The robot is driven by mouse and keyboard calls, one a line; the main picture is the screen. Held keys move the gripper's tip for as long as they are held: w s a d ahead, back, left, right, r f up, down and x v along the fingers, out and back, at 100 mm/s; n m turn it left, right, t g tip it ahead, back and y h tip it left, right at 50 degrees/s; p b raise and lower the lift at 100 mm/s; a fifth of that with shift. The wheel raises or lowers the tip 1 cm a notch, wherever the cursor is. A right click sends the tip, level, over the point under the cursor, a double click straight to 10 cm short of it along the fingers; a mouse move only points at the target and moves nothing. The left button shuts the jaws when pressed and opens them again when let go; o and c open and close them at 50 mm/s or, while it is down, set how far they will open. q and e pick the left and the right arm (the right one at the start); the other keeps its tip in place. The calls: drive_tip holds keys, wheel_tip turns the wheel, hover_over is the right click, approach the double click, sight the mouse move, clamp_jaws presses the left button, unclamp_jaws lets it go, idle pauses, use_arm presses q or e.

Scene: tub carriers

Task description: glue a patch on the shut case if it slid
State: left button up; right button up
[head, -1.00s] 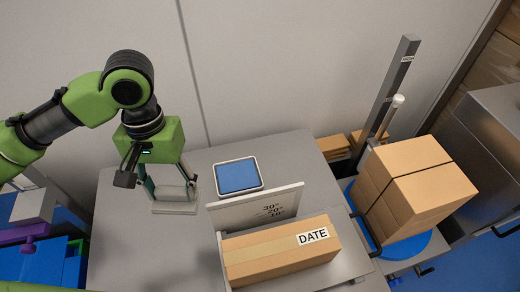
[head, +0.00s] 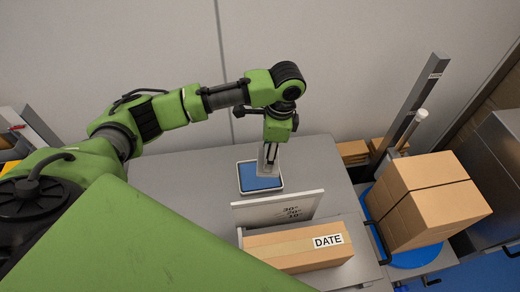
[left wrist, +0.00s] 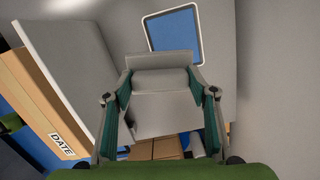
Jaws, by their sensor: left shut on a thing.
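The shut case (head: 290,250) is a cardboard box with a tape strip and a white DATE label (head: 328,240). My left gripper (head: 268,152) is shut on a grey block (left wrist: 160,82) with a wider, plate-like end. It holds the block over the blue pad (head: 250,179) in its white frame, on the table. The pad also shows in the left wrist view (left wrist: 174,30), just beyond the block. I cannot tell if block and pad touch. No patch can be made out. My right gripper is not in view.
A large strapped carton (head: 430,205) stands on a blue round plate at the right, beside a grey post (head: 410,105). Smaller cartons (head: 353,150) lie behind. The grey table (head: 190,195) is clear left of the pad. My own green arm covers the lower left.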

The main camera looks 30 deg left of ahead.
sight(260, 150)
use_arm(q)
drive_tip(key=a+f+m, duration=0.1)
drive_tip(key=m, duration=0.1)
drive_tip(key=w+a+f+m+p, duration=0.1)
drive_tip(key=f, duration=0.1)
drive_tip(key=w+a+f+m, duration=0.1)
drive_tip(key=f+m, duration=0.1)
drive_tip(key=shift+a+m+t, duration=0.2)
drive_tip(key=shift+m+t, duration=0.1)
drive_tip(key=shift+w+a+f+m, duration=0.1)
drive_tip(key=shift+a+f+m, duration=0.2)
drive_tip(key=shift+f+m, duration=0.25)
drive_tip(key=shift+f+b, duration=0.4)
drive_tip(key=shift+f, duration=0.25)
wheel_tip(260, 150, down, 5)
drive_tip(key=b, duration=0.5)
drive_tip(key=shift+r, duration=0.1)
drive_tip(key=shift+f+b, duration=0.3)
drive_tip(key=shift+f, duration=0.15)
drive_tip(key=shift+f+p, duration=0.15)
drive_tip(key=shift+p, duration=0.3)
idle(1.3)
